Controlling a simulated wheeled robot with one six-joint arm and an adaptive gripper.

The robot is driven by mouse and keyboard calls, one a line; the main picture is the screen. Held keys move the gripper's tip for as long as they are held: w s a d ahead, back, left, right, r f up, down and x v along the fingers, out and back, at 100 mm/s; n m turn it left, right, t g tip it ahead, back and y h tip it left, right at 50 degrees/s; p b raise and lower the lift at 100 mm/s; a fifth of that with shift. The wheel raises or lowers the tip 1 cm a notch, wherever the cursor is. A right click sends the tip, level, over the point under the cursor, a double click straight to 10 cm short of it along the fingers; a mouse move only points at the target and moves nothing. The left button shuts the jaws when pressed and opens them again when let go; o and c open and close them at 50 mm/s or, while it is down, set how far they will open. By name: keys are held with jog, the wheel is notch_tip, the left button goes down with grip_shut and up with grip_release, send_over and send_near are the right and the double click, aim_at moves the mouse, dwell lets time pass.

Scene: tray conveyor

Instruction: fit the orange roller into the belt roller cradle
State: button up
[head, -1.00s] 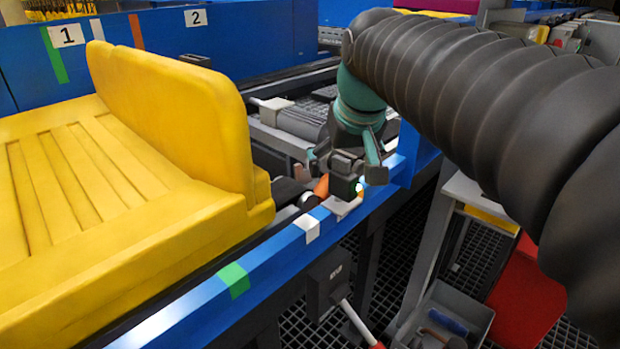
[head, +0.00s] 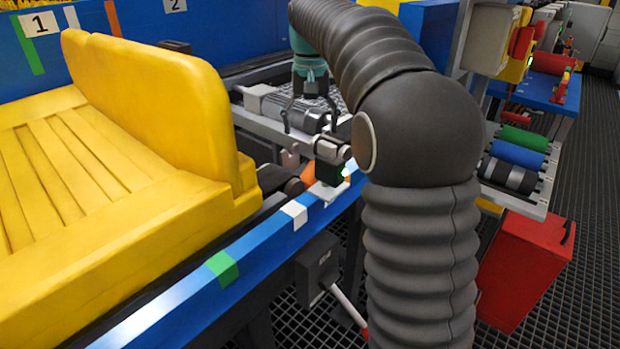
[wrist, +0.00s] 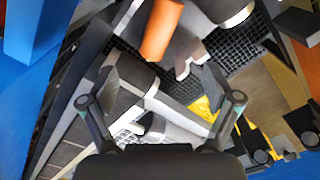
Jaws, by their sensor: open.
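The orange roller (head: 336,173) shows only in part in the head view, at the conveyor's blue side rail. A dark sensor box hides some of it. In the wrist view the orange roller (wrist: 162,30) is at the top, beyond the fingertips. A notched grey bracket, apparently part of the belt roller cradle (wrist: 187,58), is close to its right; the same bracket of the cradle (head: 290,158) stands left of it in the head view. I cannot tell if the roller is seated. My gripper (head: 311,122) is open, empty and apart from the roller; its spread fingers (wrist: 161,86) show in the wrist view.
A large yellow tray (head: 150,105) stands on the conveyor at the left. A grey motor (head: 300,112) lies behind my gripper. A dark box with a lever (head: 318,262) hangs below the blue rail. A rack with several coloured rollers (head: 517,155) and a red box (head: 525,268) are at the right.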

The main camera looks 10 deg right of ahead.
aim_at(311, 170)
jog(key=f, duration=0.4)
jog(key=f+b, duration=0.1)
jog(key=f, duration=0.7)
jog(key=shift+s+b, duration=0.25)
jog(key=shift+b, duration=0.1)
jog(key=c, duration=1.7)
notch_tip(311, 170, up, 9)
jog(key=shift+r+p, duration=0.2)
jog(key=shift+p, duration=0.55)
notch_tip(311, 170, up, 6)
jog(key=a+n+t+h+p, duration=0.1)
jog(key=n+t+h+p, duration=0.1)
jog(key=n, duration=1.1)
jog(key=shift+s+h+p, duration=0.15)
jog(key=shift+h+p, duration=0.15)
jog(key=shift+h, duration=0.3)
jog(key=shift+a, duration=0.1)
